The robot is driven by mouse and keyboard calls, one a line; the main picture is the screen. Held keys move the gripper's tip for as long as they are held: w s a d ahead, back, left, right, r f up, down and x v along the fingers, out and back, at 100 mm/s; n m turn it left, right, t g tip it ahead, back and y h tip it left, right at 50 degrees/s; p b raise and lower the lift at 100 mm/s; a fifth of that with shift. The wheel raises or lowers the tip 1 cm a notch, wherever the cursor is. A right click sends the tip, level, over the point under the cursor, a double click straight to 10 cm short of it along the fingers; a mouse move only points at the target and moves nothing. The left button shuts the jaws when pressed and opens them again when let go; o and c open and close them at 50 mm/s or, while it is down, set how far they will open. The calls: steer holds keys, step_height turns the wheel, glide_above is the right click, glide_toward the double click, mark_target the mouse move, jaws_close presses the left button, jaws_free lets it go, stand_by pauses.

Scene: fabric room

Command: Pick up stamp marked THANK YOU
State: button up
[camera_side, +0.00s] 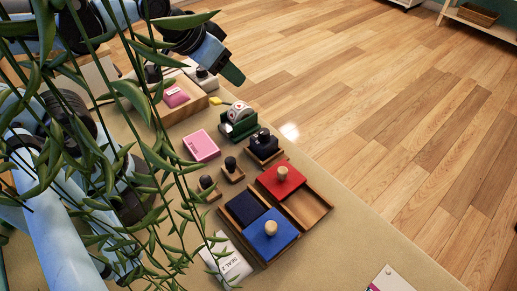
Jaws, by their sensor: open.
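I cannot read THANK YOU on any stamp in this view. Small wooden stamps with black knobs stand on the table: one near the middle (231,171), one to its lower left (207,188), partly behind leaves. Another black-knobbed stamp (202,73) is at the wooden box in the back, close to my gripper, and a further dark knob (153,72) shows left of it. My gripper (226,74) is open, at the upper left above the back of the table, right beside that box. Its fingers are seen partly from the side, and I see nothing held between them.
Ink pads, red (284,179) and blue (271,237), with wooden knobs sit at front centre. Hanging leaves (130,90) cover the left. The table's right strip is mostly clear.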

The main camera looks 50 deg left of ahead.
stand_by(0.4)
steer(key=o, duration=0.3)
steer(key=shift+o, duration=0.2)
steer(key=m+g, duration=0.7)
steer(key=m, duration=2.7)
glide_above(231, 160)
steer(key=f, duration=0.2)
steer(key=shift+w+a+f, duration=0.1)
steer(key=shift+w+f, duration=0.05)
steer(key=shift+f, duration=1.45)
steer(key=shift+w+a+f, duration=0.1)
steer(key=shift+f, duration=1.45)
steer(key=shift+s+d+f, duration=0.15)
steer(key=shift+f, duration=0.65)
steer(key=shift+s+d+f, duration=0.1)
steer(key=shift+f, duration=1.75)
